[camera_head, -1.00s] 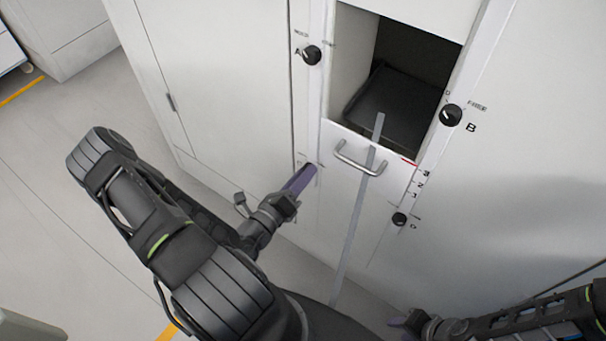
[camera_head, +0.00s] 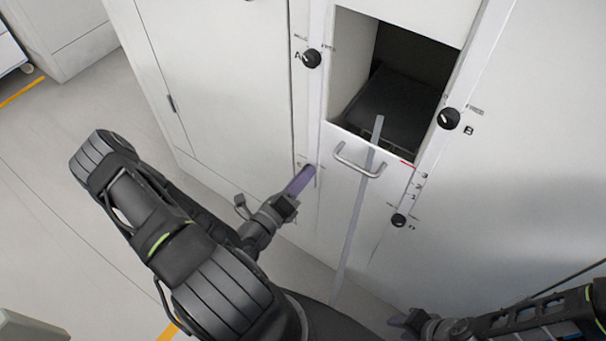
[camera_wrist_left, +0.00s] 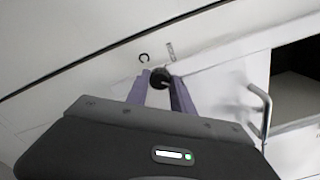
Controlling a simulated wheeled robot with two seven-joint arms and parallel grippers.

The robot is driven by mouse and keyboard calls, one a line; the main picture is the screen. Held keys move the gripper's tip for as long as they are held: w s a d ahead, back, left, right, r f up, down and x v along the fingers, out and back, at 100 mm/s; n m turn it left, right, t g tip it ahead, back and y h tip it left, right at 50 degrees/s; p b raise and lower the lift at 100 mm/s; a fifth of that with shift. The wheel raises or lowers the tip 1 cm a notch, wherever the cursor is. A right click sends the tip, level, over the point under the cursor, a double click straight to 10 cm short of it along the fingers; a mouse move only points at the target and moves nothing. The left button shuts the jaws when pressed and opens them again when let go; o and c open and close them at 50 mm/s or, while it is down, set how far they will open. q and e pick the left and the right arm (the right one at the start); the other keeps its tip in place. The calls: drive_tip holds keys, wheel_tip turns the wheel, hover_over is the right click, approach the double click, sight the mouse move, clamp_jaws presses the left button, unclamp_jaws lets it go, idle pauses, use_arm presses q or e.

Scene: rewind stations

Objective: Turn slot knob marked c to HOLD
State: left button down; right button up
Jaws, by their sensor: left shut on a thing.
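The slot knob marked C (camera_wrist_left: 160,77) is a small round black knob on the white cabinet front, seen in the left wrist view with the letter C beside it. A light mark shows on its face, but I cannot read its setting. The small print near it is too small to read. My left gripper (camera_head: 302,180) has its purple fingers on both sides of this knob and is shut on it. In the head view the fingers hide the knob. My right gripper (camera_head: 399,322) is low at the right, away from the knobs; its jaw opening is unclear.
Black knobs A (camera_head: 311,58) and B (camera_head: 448,118) flank an open slot with a dark tray (camera_head: 392,106). Another knob (camera_head: 398,220) is lower right. A metal handle (camera_head: 357,163) juts from the panel below the slot, right of my left gripper. A grey strip (camera_head: 354,215) crosses it.

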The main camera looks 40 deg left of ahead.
use_arm(q)
drive_tip(key=n+p, duration=0.6)
drive_tip(key=n, duration=1.1)
drive_tip(key=shift+a, duration=0.1)
drive_tip(key=shift+f, duration=0.1)
idle(0.4)
drive_tip(key=c, duration=1.1)
unclamp_jaws()
drive_tip(key=shift+s, duration=0.1)
drive_tip(key=s, duration=0.7)
drive_tip(key=shift+s, duration=0.35)
